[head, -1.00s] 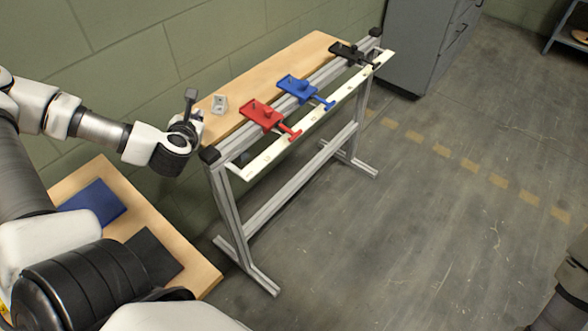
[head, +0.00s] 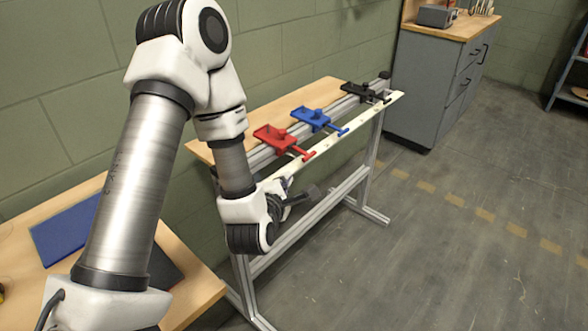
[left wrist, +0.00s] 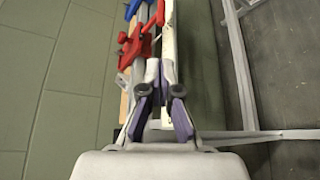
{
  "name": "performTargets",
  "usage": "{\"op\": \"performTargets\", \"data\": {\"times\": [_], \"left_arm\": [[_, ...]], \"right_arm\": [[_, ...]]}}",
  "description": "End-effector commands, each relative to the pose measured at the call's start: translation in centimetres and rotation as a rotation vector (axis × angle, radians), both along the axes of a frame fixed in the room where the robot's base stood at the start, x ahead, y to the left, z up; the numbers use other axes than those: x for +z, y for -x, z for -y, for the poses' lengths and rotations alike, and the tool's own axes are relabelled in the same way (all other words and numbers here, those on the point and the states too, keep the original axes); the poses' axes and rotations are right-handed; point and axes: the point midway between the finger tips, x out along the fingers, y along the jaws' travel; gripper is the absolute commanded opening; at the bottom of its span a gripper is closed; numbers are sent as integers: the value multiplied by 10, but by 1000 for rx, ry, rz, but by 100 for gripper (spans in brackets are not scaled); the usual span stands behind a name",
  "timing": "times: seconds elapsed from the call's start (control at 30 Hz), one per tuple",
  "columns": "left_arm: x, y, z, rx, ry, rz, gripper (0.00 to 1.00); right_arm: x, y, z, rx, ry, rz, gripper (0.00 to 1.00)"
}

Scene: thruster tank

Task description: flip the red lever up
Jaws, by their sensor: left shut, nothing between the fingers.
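The red lever (head: 275,138) is mounted on the near end of the rail, its T-shaped handle (head: 308,155) sticking out over the white strip. In the left wrist view the red lever (left wrist: 132,48) is just ahead of the fingertips. My left gripper (head: 286,183) is shut and empty, below and a little left of the handle in the head view. Its fingers, with purple pads, show in the left wrist view (left wrist: 159,68). Whether they touch the lever cannot be told. My left arm hides the near end of the rail. My right gripper is not in view.
A blue lever (head: 313,118) and a black lever (head: 362,92) sit farther along the rail. The white strip (head: 345,135) runs along its front. A wooden table with a blue mat (head: 72,230) is at left. Open floor lies to the right.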

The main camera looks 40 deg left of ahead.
Motion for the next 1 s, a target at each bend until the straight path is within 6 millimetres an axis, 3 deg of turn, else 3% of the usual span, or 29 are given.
{"op": "performTargets", "data": {"times": [0.2,0.3,0.6,1.0], "left_arm": [[-14,-22,-10,3,2,10,0],[-11,-41,-18,3,0,3,0],[-23,-84,-35,1,0,2,0],[-25,-89,-37,1,0,1,0]], "right_arm": [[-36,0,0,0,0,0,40],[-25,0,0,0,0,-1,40],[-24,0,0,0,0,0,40],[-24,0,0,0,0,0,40]]}}
